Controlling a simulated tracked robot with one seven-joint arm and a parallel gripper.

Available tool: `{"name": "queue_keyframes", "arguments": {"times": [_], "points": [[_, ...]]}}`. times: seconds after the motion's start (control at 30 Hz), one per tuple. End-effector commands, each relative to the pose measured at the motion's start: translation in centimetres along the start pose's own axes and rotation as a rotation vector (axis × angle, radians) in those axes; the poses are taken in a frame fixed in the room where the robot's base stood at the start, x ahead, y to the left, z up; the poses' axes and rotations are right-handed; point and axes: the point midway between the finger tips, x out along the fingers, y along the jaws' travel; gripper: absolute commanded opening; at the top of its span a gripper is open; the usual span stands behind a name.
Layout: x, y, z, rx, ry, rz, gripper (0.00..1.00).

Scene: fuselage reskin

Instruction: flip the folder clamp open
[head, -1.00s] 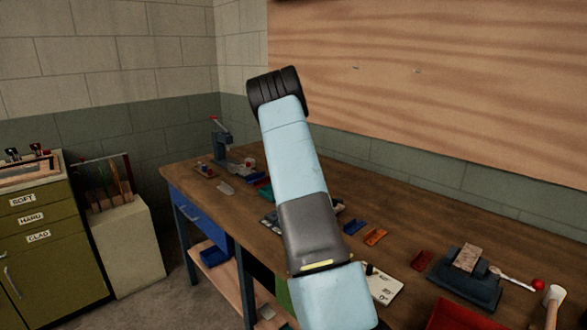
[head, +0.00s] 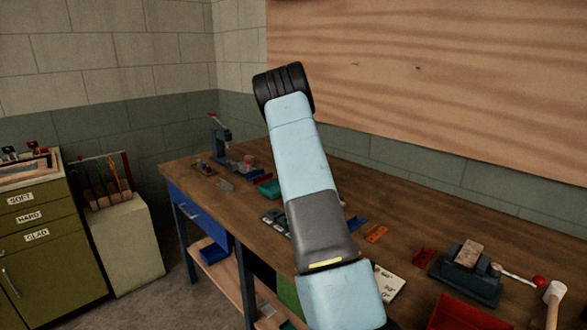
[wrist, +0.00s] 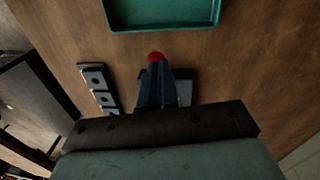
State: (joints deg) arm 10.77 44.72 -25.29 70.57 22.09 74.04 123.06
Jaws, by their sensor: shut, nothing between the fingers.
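My gripper is hidden behind my arm in the head view. In the wrist view my gripper (wrist: 156,88) shows as two dark fingers, closed together and empty, pointing down at the bench. A red rounded knob (wrist: 155,57) shows right at the fingertips; contact cannot be told. A dark block (wrist: 184,88) lies partly hidden under and beside the fingers. It may belong to the folder, but I cannot identify the clamp for certain or see its position.
A teal tray (wrist: 160,14) lies just beyond the fingers, also in the head view (head: 268,189). A dark plate with holes (wrist: 98,88) lies to their left. A device with a red-ball lever (head: 470,270) and a red bin (head: 462,314) stand at right.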

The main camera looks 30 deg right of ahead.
Motion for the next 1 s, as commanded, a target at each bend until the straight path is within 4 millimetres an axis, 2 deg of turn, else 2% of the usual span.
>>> {"name": "queue_keyframes", "arguments": {"times": [0.13, 0.5, 0.73, 1.0], "points": [[-2.7, -0.1, -0.3, -0.003, -0.001, -0.003, 0.00], [-9.1, -0.5, 2.2, -0.003, -0.001, -0.004, 0.00], [-11.0, -0.6, 3.0, -0.002, 0.000, -0.002, 0.00], [-11.4, -0.6, 3.0, 0.000, 0.000, -0.001, 0.00]]}}
